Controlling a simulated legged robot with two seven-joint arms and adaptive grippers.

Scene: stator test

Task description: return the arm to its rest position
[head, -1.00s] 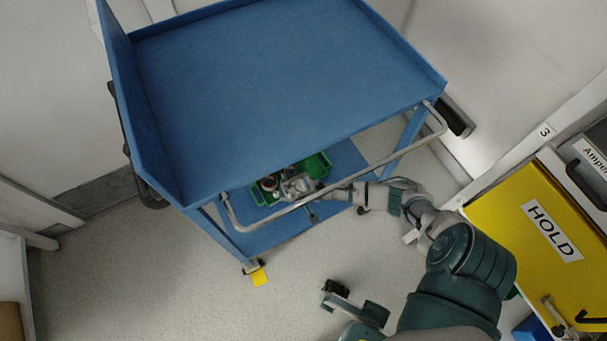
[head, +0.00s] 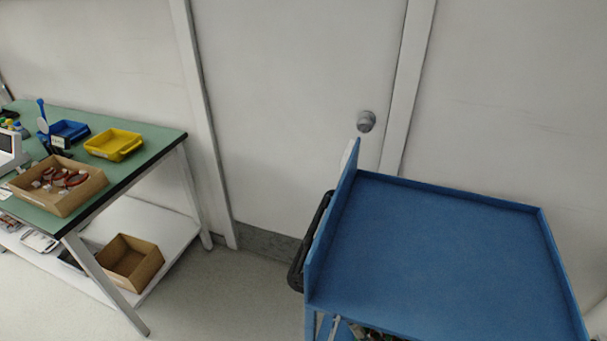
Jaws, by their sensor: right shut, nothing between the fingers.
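In the head view, the blue cart (head: 440,262) fills the lower right, its top empty. Under its front edge, at the bottom of the picture, a strip of the lower shelf shows with small cluttered parts (head: 376,333). My right gripper shows at most as a sliver among them, cut off by the frame and the cart top. Its fingers cannot be made out apart from the parts; it is shut and holds nothing. My right arm is out of view. My left gripper and left arm are not in view.
A green-topped workbench (head: 150,152) stands at the left with a yellow bin (head: 114,144), a blue bin (head: 70,130) and a cardboard box (head: 58,188). Another box (head: 130,262) sits on its lower shelf. Open floor (head: 232,300) lies between bench and cart, before a door (head: 290,110).

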